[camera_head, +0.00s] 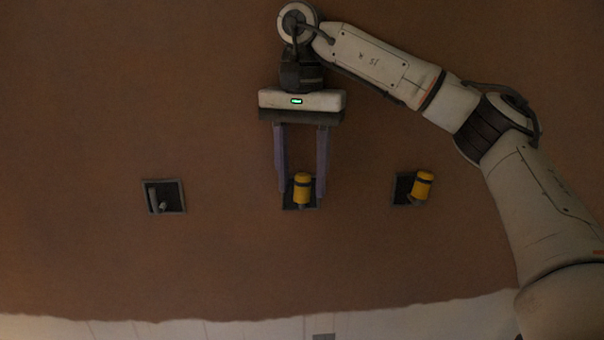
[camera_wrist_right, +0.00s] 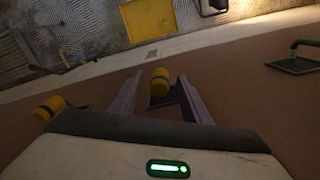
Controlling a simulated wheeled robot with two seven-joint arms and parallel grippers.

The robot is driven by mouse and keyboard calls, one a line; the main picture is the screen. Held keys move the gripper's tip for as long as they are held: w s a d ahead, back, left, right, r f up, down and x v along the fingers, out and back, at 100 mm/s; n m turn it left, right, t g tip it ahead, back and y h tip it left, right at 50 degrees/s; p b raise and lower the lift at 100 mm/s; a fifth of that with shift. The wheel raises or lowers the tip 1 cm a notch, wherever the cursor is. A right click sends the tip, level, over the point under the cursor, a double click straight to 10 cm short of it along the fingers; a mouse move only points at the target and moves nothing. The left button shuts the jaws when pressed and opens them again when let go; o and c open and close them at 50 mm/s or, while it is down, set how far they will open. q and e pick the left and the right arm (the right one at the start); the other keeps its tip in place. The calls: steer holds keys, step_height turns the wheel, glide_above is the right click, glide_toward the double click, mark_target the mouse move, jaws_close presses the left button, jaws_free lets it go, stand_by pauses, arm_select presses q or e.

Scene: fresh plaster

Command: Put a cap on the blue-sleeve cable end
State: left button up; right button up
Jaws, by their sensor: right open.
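A yellow cap with a dark band (camera_head: 302,187) is on the cable end at the middle wall box (camera_head: 288,203). It also shows in the right wrist view (camera_wrist_right: 160,82). My right gripper (camera_head: 301,192) is open, with one finger on each side of this cap and a gap on both sides. A second yellow cap (camera_head: 423,185) sits tilted at the right box (camera_head: 402,190). A bare grey cable end (camera_head: 153,198) stands in the left box (camera_head: 178,196). No blue sleeve can be made out on any cable. My left gripper is not in view.
Brown plaster (camera_head: 230,250) surrounds the boxes and is otherwise clear. Pale tiles (camera_head: 250,330) run along the lower edge. In the right wrist view, a yellow object (camera_wrist_right: 149,20) stands beyond the plaster, by a patterned grey surface.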

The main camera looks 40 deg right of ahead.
step_height(320, 180, up, 5)
steer(key=shift+r+p, duration=0.1)
steer(key=shift+p, duration=1)
step_height(320, 180, up, 3)
steer(key=shift+r, duration=1.1)
